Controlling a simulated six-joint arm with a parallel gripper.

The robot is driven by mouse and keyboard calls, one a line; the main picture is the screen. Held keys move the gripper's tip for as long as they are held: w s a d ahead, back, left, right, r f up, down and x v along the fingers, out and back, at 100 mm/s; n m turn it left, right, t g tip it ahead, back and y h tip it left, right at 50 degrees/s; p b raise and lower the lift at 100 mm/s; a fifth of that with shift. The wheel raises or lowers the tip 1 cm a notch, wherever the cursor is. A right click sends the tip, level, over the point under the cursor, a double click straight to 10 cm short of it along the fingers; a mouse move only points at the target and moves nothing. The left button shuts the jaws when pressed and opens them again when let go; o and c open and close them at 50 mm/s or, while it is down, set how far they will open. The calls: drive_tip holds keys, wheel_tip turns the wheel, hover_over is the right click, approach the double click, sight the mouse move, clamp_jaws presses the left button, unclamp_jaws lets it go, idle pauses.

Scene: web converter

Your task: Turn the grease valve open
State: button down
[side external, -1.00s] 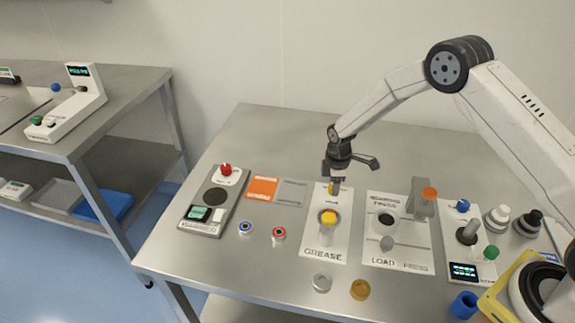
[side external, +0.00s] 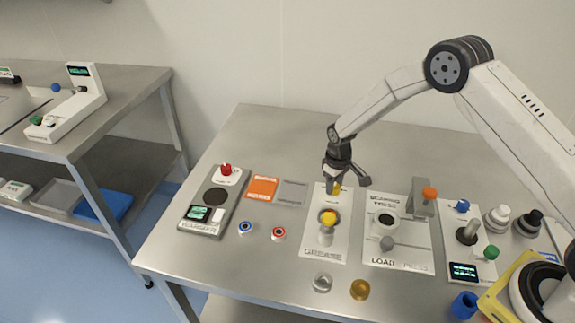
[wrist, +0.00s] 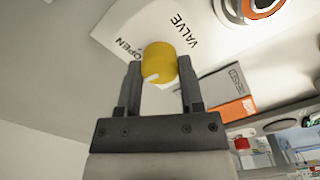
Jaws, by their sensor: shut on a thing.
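The yellow valve knob (wrist: 158,62) sits on a white panel printed VALVE and OPEN in the wrist view. My gripper (wrist: 159,80) is shut on the knob, with one dark finger on each side. In the side external view my gripper (side external: 336,182) is low over the back end of the GREASE panel (side external: 314,240). Only a little of the yellow knob (side external: 336,189) shows beneath the fingers there.
A grease post with a yellow top (side external: 328,217) stands just in front of the knob. The bearing press (side external: 422,200) is close on the right. Orange (side external: 262,188) and grey (side external: 292,192) pads lie to the left. Blue and red rings and two small round parts lie near the front.

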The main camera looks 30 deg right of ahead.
sight(335, 186)
drive_tip(key=m, duration=0.6)
drive_tip(key=shift+m, duration=0.3)
idle(0.4)
drive_tip(key=shift+c, duration=1.1)
unclamp_jaws()
drive_tip(key=shift+r, duration=0.15)
drive_tip(key=shift+r, duration=3.7)
drive_tip(key=shift+r, duration=0.1)
